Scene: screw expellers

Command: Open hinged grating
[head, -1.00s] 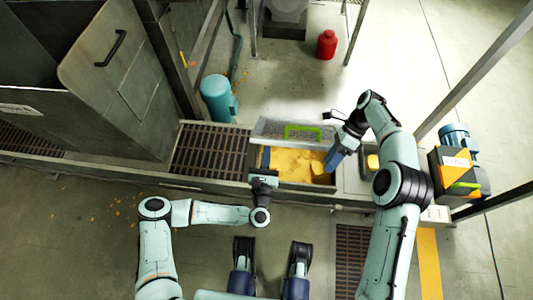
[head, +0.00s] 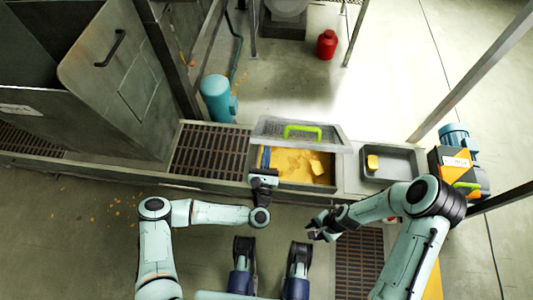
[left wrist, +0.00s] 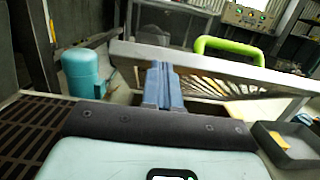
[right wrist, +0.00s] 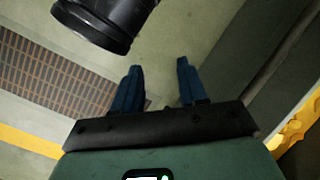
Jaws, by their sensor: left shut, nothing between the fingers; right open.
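The hinged grating (head: 270,127) is raised and tilted above the back of a trough section (head: 325,187), with its green handle (head: 302,128) on it. Yellow material (head: 290,165) shows in the opening below. My left gripper (head: 266,157) is shut and empty, at the left end of the opening. In the left wrist view its fingers (left wrist: 162,85) stand upright at the grating's frame (left wrist: 225,68); I cannot tell whether they touch. My right gripper (head: 318,228) is open and empty over the floor in front of the trough, and its fingers show in the right wrist view (right wrist: 155,85).
A grey tray (head: 398,176) with a yellow piece (head: 373,162) is right of the opening. A fixed brown grating (head: 208,152) is left. A motor box (head: 460,170) stands far right and a blue cylinder (head: 216,98) behind.

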